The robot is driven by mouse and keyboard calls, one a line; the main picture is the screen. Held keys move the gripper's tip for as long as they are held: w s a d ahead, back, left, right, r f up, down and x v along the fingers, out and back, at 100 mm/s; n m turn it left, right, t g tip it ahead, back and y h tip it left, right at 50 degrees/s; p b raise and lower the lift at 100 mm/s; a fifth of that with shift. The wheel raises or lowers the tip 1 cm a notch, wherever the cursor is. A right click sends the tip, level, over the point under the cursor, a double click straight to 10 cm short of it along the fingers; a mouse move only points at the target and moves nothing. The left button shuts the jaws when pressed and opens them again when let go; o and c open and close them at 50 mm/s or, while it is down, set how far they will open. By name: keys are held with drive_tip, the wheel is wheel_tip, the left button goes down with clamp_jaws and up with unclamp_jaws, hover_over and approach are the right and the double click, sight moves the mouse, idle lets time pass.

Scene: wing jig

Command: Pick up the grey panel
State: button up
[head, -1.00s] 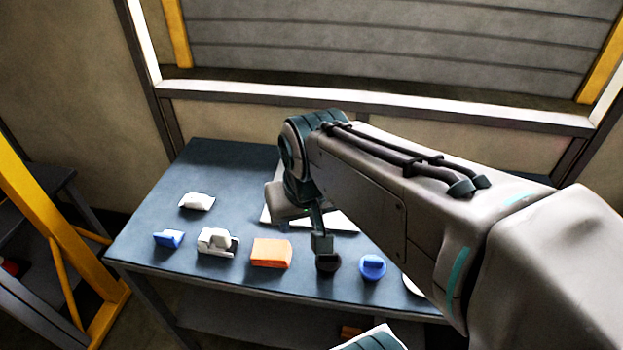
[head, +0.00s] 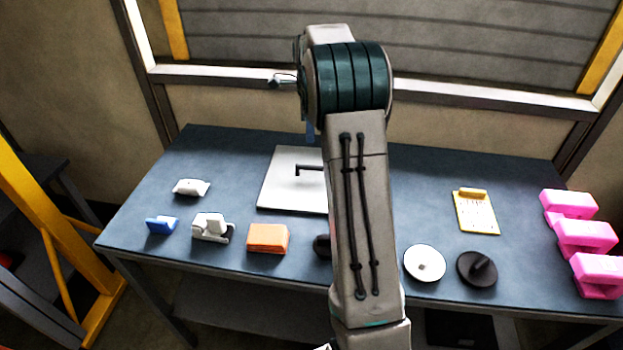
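The grey panel (head: 283,192) is a flat, light grey plate lying on the blue-grey table, left of the middle. A thin dark bent handle (head: 308,169) stands up from it. My raised arm crosses in front and hides the panel's right part. I cannot make out my gripper's fingers; they seem to be hidden behind my own arm. Nothing visible is touching the panel's open left side.
The table (head: 425,180) also holds an orange block (head: 268,238), white pieces (head: 192,187) and (head: 211,228), a blue piece (head: 162,225), a white disc (head: 425,263), a black disc (head: 477,269), a yellow clipboard (head: 475,211) and pink blocks (head: 585,236). The back right is clear.

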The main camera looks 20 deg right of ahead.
drive_tip(key=shift+m, duration=0.9)
drive_tip(key=f, duration=0.3)
drive_tip(key=w+d+f, duration=0.1)
drive_tip(key=f, duration=0.2)
drive_tip(key=f+p, duration=0.1)
drive_tip(key=f, duration=0.3)
drive_tip(key=shift+w+d, duration=0.3)
drive_tip(key=shift+w+f+p, duration=0.15)
drive_tip(key=shift+f+p, duration=0.75)
drive_tip(key=shift+f, duration=2.2)
clamp_jaws()
